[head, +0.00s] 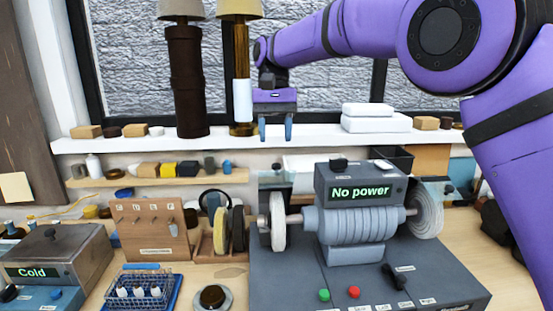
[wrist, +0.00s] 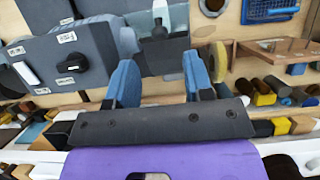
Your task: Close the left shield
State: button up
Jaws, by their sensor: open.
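The bench grinder (head: 355,225) stands on a dark grey base, with a pale wheel at each end and a "No power" display. The left shield (head: 273,181) is a small translucent panel with a dark knob, raised above the left wheel (head: 278,222). The right shield (head: 436,187) is a similar panel by the right wheel. My gripper (head: 275,130) is open and empty, above the left shield and apart from it. In the wrist view, my blue fingers (wrist: 160,62) are spread. A grey panel with a dark knob beyond them looks like the left shield (wrist: 168,55).
A white shelf (head: 225,140) behind my gripper holds two lamps (head: 183,80) and folded white cloths (head: 376,118). Left of the grinder are a wheel rack (head: 205,246), a wooden board (head: 150,232) and a grey box reading "Cold" (head: 58,262). Green and red buttons (head: 354,292) sit on the base.

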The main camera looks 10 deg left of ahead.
aim_at(276, 164)
jog(key=shift+x, duration=2.95)
grip_shut()
